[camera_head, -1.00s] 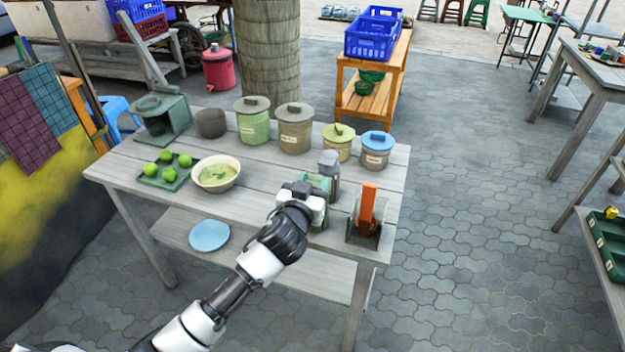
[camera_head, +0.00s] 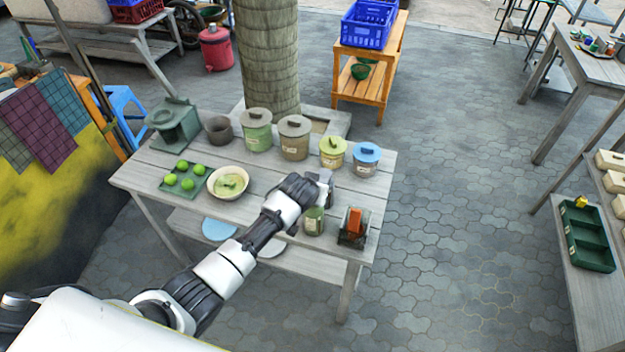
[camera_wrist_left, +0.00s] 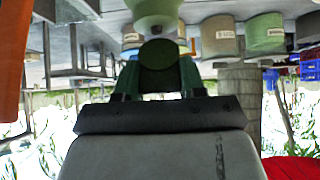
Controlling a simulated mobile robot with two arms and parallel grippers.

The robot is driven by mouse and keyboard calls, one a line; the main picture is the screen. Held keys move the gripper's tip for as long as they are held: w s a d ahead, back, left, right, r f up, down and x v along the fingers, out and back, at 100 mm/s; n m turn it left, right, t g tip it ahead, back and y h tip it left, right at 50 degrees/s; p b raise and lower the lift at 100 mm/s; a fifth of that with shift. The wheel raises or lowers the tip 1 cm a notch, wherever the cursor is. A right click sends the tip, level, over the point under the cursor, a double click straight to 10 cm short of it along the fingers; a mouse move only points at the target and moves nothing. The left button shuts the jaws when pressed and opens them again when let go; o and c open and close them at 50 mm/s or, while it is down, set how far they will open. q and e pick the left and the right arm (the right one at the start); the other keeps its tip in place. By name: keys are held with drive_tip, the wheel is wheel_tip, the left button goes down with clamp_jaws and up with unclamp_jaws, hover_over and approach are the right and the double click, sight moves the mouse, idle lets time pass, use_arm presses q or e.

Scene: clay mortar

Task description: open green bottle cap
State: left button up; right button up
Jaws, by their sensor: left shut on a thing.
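My left gripper (camera_head: 324,186) reaches over the table from the left. In the left wrist view its fingers (camera_wrist_left: 158,80) are shut on a dark round cap (camera_wrist_left: 159,64). A pale green bottle (camera_wrist_left: 155,12) shows just beyond the cap, cut by the picture's top edge. I cannot tell whether cap and bottle touch. In the head view, a small green labelled bottle (camera_head: 313,222) stands upright on the table below my gripper. My gripper hides the cap there. My right gripper is not in view.
The wooden table (camera_head: 270,215) holds a bowl (camera_head: 228,183), a tray (camera_head: 190,178) of green fruit, and a dark holder with an orange block (camera_head: 355,222) right of the bottle. Lidded jars (camera_head: 294,138) line the back.

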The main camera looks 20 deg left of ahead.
use_arm(q)
drive_tip(key=shift+w+r+g+p, duration=0.35)
drive_tip(key=shift+w+g+p, duration=0.15)
drive_tip(key=shift+g, duration=0.5)
drive_tip(key=shift+w+d+f+g+b, duration=0.15)
drive_tip(key=shift+w+g+b, duration=0.25)
drive_tip(key=shift+g, duration=0.5)
drive_tip(key=shift+w+f+g+b, duration=0.1)
drive_tip(key=shift+w+g+b, duration=0.2)
drive_tip(key=shift+g, duration=0.1)
drive_tip(key=shift+w+f+g+b, duration=0.1)
drive_tip(key=shift+w+g+b, duration=0.25)
drive_tip(key=shift+g+b, duration=1.05)
drive_tip(key=shift+w+f+g+b, duration=0.1)
drive_tip(key=shift+w+g+b, duration=0.4)
drive_tip(key=shift+b, duration=1.55)
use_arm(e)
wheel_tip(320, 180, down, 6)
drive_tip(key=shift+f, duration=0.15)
use_arm(q)
drive_tip(key=shift+s+r, duration=0.1)
drive_tip(key=shift+s, duration=0.1)
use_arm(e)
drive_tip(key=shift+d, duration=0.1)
use_arm(q)
drive_tip(key=o, duration=0.7)
drive_tip(key=shift+w, duration=0.1)
drive_tip(key=shift+c, duration=0.2)
drive_tip(key=shift+r, duration=0.1)
